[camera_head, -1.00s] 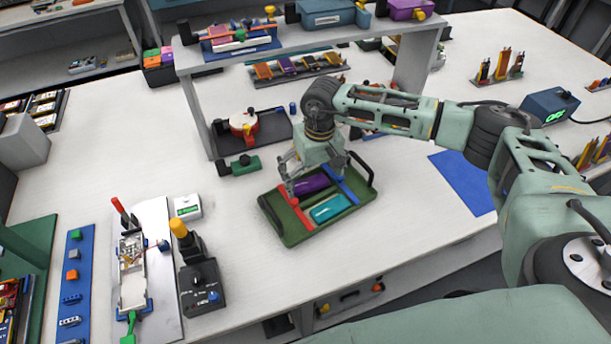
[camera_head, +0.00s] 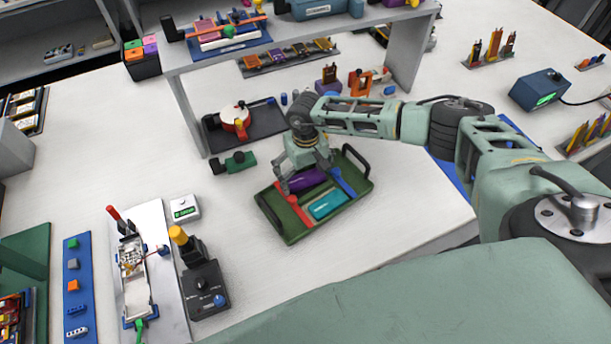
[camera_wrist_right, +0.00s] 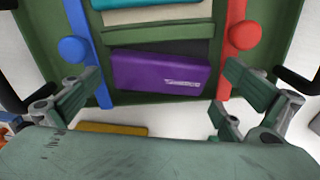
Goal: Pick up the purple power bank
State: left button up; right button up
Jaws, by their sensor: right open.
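The purple power bank (camera_head: 309,179) lies in the green tray (camera_head: 287,232) in the head view, partly hidden by my right gripper (camera_head: 307,184). In the right wrist view the purple power bank (camera_wrist_right: 161,74) shows at the middle of the tray, between a blue strap (camera_wrist_right: 80,45) and a red strap (camera_wrist_right: 237,38). My right gripper (camera_wrist_right: 155,92) is open, its fingers apart on either side of the power bank, not visibly touching it. A teal power bank (camera_head: 328,204) lies beside it in the tray. My left gripper is not in view.
A shelf (camera_head: 200,118) stands behind the tray, with tools on and under it. The tray has raised black handles (camera_head: 356,160). A black control box (camera_head: 203,290) and a white label box (camera_head: 184,208) stand to the left. The white tabletop in front of the tray is clear.

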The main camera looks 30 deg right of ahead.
jog(key=shift+c, duration=1.4)
jog(key=shift+s, duration=0.1)
jog(key=c, duration=0.6)
jog(key=shift+f, duration=0.1)
jog(key=c, duration=0.4)
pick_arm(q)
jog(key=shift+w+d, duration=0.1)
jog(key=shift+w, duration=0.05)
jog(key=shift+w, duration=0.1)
